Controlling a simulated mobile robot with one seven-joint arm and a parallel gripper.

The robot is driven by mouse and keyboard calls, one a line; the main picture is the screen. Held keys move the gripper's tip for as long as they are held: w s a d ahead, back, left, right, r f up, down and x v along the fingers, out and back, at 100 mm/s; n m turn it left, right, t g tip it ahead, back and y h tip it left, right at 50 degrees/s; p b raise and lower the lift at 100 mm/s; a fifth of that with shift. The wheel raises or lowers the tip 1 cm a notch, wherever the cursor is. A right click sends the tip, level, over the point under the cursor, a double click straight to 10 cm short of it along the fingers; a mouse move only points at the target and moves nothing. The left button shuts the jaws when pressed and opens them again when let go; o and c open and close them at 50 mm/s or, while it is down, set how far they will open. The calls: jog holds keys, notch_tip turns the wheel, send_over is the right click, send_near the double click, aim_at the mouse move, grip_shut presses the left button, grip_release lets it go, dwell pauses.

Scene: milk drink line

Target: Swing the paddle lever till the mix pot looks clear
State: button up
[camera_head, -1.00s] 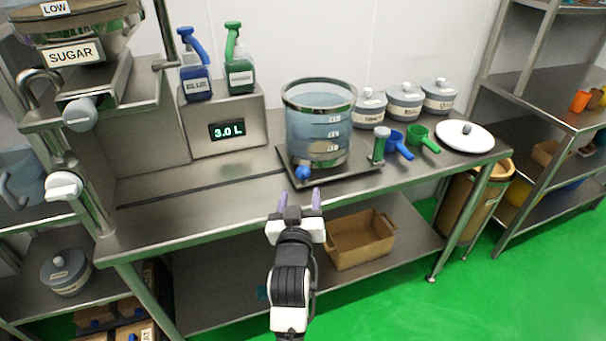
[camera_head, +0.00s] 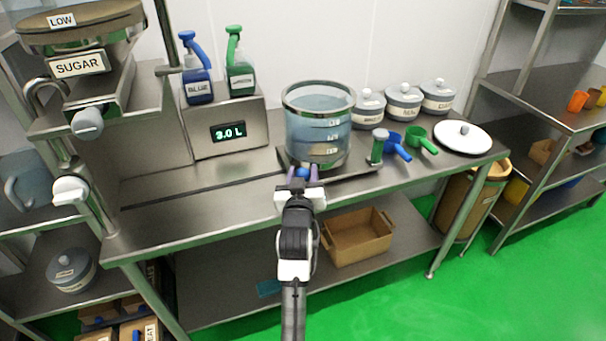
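The mix pot (camera_head: 320,118) is a clear, marked cylinder with a steel rim, standing on a dark base plate on the bench. It holds pale bluish liquid with a tan patch low down. A blue ball knob (camera_head: 302,172) sits low at the pot's front; it looks like the paddle lever's end, but the rest of the lever is hard to make out. My gripper (camera_head: 303,174) reaches the knob from the front, with a purple finger at each side. The knob seems to fill the gap between the fingers. The paddle inside the pot is not clear.
Lidded jars (camera_head: 403,100) stand behind. A display box (camera_head: 228,131) reading 3.0 L carries two spray bottles. The bench front left is bare.

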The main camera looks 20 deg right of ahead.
grip_shut()
jog(key=shift+s+d, duration=0.15)
jog(key=shift+d, duration=0.05)
jog(key=shift+s+d, duration=0.35)
jog(key=shift+d, duration=0.25)
jog(key=d, duration=0.2)
jog(key=s+d+b, duration=0.1)
jog(key=d, duration=0.3)
jog(key=shift+s+d+f, duration=0.1)
jog(key=shift+s+d, duration=0.25)
jog(key=d+y+b, duration=0.1)
jog(key=d+b, duration=0.1)
jog(key=w+d+n+y+b, duration=0.1)
jog(key=d+b, duration=0.1)
jog(key=d+n+t+b, duration=0.1)
jog(key=d+b, duration=0.1)
jog(key=shift+w+d+f+y, duration=0.1)
jog(key=shift+w+d+y, duration=0.05)
jog(key=shift+d+y, duration=0.25)
jog(key=d+y+b, duration=0.1)
jog(key=w+n+y+b, duration=0.1)
jog(key=shift+d+n+b, duration=0.3)
jog(key=shift+d+b, duration=0.05)
jog(key=shift+w+d+n+y+b, duration=0.25)
jog(key=shift+y+b, duration=0.15)
jog(key=shift+y, duration=0.2)
jog(key=shift+w+d+n+y+b, duration=0.25)
jog(key=shift+y+b, duration=0.15)
jog(key=shift+y, duration=0.2)
jog(key=shift+r, duration=0.2)
